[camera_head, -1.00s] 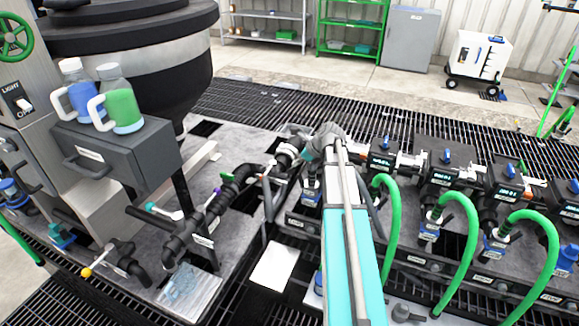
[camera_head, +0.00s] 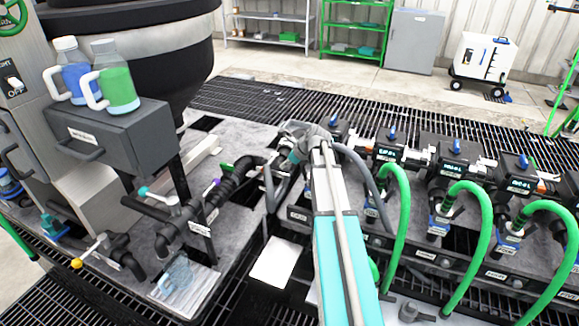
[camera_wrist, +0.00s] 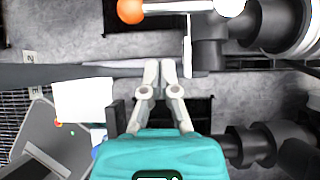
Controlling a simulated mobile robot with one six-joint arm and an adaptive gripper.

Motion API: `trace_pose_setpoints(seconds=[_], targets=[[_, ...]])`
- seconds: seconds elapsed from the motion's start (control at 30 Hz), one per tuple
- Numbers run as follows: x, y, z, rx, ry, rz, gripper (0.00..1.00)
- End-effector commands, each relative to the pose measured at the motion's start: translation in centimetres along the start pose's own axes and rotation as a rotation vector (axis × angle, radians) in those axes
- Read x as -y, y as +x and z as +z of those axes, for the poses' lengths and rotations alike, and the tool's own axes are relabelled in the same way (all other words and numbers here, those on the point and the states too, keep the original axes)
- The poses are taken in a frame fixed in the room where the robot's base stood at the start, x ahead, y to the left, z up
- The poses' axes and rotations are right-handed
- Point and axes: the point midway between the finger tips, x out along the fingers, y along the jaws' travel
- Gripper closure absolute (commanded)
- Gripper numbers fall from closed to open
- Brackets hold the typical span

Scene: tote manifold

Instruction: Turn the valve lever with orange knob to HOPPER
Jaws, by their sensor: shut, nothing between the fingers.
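The orange knob (camera_wrist: 130,10) is at the top edge of the wrist view. It sits on the left end of a pale lever (camera_wrist: 180,6) that runs right to a white round end (camera_wrist: 229,6) beside a dark pipe fitting. My gripper (camera_wrist: 160,66) points up the wrist view with its two grey fingers close together and empty. The fingertips are below the lever in the picture, apart from it. In the head view I cannot make out the orange knob; my arm covers part of that pipework. No HOPPER label is readable.
Black pipework (camera_wrist: 285,20) fills the upper right of the wrist view. Other levers have a yellow knob (camera_head: 76,263) and a teal knob (camera_head: 143,191). Green hoses (camera_head: 400,220) and blue-handled valves (camera_head: 455,146) stand to the right of my arm. A hopper (camera_head: 130,50) stands behind.

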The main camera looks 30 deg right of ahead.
Motion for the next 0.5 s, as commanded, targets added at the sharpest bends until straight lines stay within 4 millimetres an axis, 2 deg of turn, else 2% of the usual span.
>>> trace_pose_setpoints(seconds=[0.07, 0.2, 0.5], targets=[[0.1, 1.1, -0.1, 0.000, -0.001, 0.000, 1.00], [0.1, 2.3, 1.3, -0.001, -0.001, 0.001, 1.00], [0.1, 3.5, 2.5, -0.001, 0.001, -0.001, 1.00]])
